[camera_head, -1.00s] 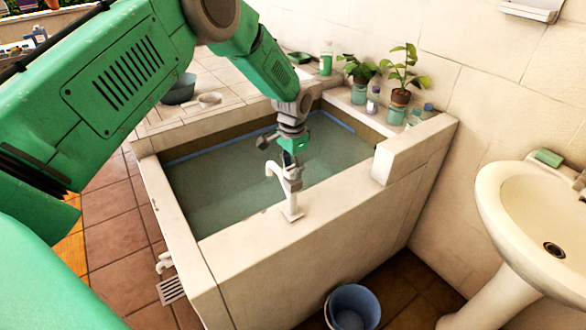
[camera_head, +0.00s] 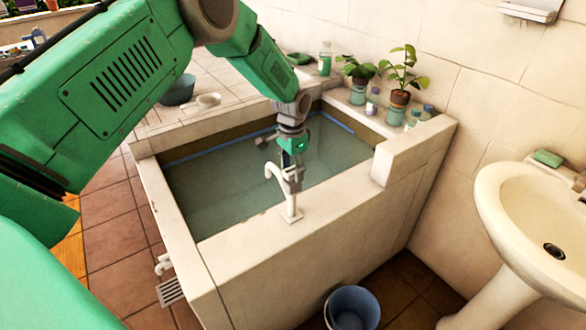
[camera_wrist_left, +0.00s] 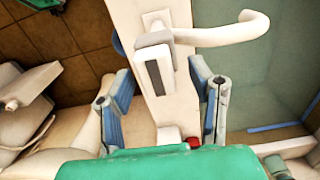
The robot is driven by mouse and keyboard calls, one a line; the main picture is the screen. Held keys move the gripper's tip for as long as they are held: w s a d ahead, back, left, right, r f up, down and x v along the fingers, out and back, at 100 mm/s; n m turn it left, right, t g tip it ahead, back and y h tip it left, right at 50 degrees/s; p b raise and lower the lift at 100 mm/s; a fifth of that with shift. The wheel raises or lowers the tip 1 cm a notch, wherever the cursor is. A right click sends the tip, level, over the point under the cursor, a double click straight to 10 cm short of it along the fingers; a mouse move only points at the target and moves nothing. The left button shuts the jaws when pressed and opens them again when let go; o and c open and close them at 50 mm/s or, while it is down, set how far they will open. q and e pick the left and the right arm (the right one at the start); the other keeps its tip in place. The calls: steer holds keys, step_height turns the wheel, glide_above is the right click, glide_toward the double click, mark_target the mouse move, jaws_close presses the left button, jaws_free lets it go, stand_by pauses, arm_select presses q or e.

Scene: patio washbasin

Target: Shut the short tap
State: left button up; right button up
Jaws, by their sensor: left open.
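A white tap (camera_head: 290,205) stands on the near rim of the stone basin, its curved spout reaching over the water. In the left wrist view its spout (camera_wrist_left: 225,32) points right, and a white handle with a dark grey face (camera_wrist_left: 154,75) sits beside the spout's base. My left gripper (camera_wrist_left: 163,100) is open, with one blue-grey finger on each side of the handle and gaps showing between. In the head view my left gripper (camera_head: 292,172) hangs above the tap and partly covers its upper part. My right gripper is not in view.
The basin (camera_head: 330,238) is full of water. A white washbasin (camera_head: 515,215) is at the right, and a blue bucket (camera_head: 352,308) stands on the floor in front. A white pipe fitting (camera_head: 163,264) sticks out low at the left.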

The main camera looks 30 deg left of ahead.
mark_target(292, 168)
arm_select(q)
step_height(292, 168, up, 12)
stand_by(0.5)
steer(key=shift+f, duration=0.1)
